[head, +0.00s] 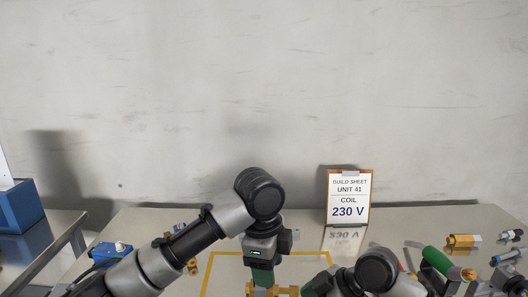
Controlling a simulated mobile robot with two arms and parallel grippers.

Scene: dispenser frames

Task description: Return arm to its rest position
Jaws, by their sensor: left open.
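My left arm comes in from the left, and its wrist bends down at the middle of the head view. My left gripper (262,279) points down at the bottom edge and is open. A brass-coloured part (287,290) shows right by its fingers; whether they touch cannot be told. My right arm shows at the bottom right of centre, with its wrist bent over. Part of my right gripper (318,285) shows to the left of that wrist, but its fingertips are not visible.
A yellow outline (228,253) marks the table (140,222) around the brass part. A build sheet (348,197) reading "UNIT 41 COIL 230 V" stands behind. A blue part (109,250) lies left, brass fittings (463,242) and a green cylinder (437,261) right. A blue bin (18,207) is far left.

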